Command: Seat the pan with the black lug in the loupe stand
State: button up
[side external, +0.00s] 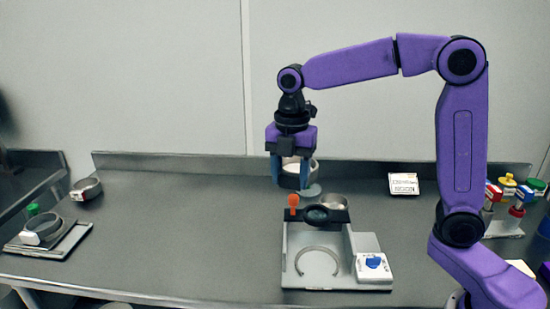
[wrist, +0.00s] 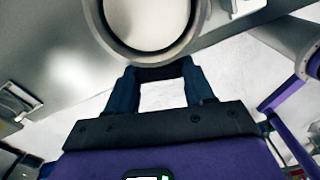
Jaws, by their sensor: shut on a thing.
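My gripper (side external: 305,180) points down above the bench, behind the loupe stand. It is shut on a round metal pan (side external: 297,168) with a pale inside. In the wrist view, the pan (wrist: 150,52) lies at the tips of my fingers (wrist: 162,72). The loupe stand (side external: 300,279) is a grey plate with an open C-shaped ring. A black loupe arm (side external: 340,216) with a dark lens and an orange knob (side external: 293,201) crosses its back.
A pan (side external: 86,189) lies at the far left, near a scale-like base (side external: 57,244) bearing another. A white card (side external: 403,184) and a rack of coloured-topped items (side external: 508,224) stand right. The left-centre bench is clear.

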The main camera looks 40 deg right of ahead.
jog(key=s+f+n, duration=0.3)
jog(key=s, duration=0.8)
jog(key=shift+w+d+f, duration=0.1)
jog(key=shift+w+f, duration=0.1)
jog(key=shift+f, duration=3.35)
jog(key=shift+w+f, duration=0.2)
jog(key=shift+f, duration=3.35)
jog(key=shift+f, duration=0.2)
jog(key=shift+f, duration=1.3)
jog(key=shift+f, duration=0.15)
jog(key=shift+f, duration=0.25)
jog(key=o, duration=1.2)
